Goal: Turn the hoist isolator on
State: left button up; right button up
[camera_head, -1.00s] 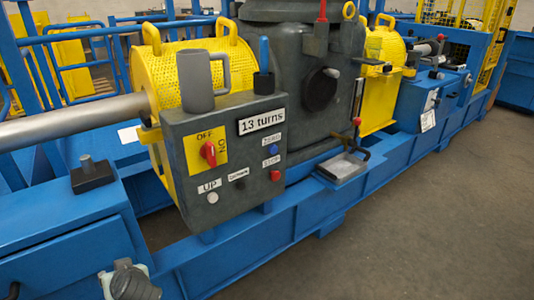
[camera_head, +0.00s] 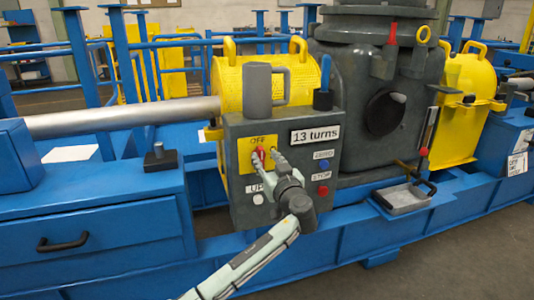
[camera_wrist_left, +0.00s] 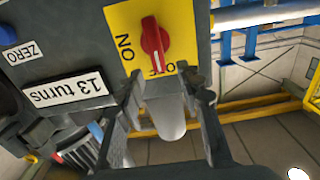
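The hoist isolator is a red rotary knob (camera_head: 258,158) on a yellow plate (camera_head: 246,151) marked OFF and ON, on the grey control box (camera_head: 235,207). The wrist view, turned upside down, shows the knob (camera_wrist_left: 153,38) upright in the picture, in line with the OFF label, with ON to its left. My left gripper (camera_head: 268,156) is in front of the plate and partly hides it in the head view. In the wrist view its two fingers (camera_wrist_left: 168,82) are spread apart with nothing between them, just short of the knob. My right gripper is not in view.
A "13 turns" sign (camera_head: 315,135), a blue button (camera_head: 324,164) and a red STOP button (camera_head: 323,190) are right of the knob. A small tray (camera_head: 407,199) is at right.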

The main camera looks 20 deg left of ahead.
aim_at(262, 152)
pick_arm(q)
jog(key=x, duration=0.3)
jog(key=shift+w+a, duration=0.15)
jog(key=shift+w, duration=0.05)
jog(key=shift+w+a, duration=0.15)
jog(key=shift+w, duration=0.1)
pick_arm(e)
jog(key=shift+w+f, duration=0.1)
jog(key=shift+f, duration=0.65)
pick_arm(q)
jog(key=shift+c, duration=0.7)
grip_shut()
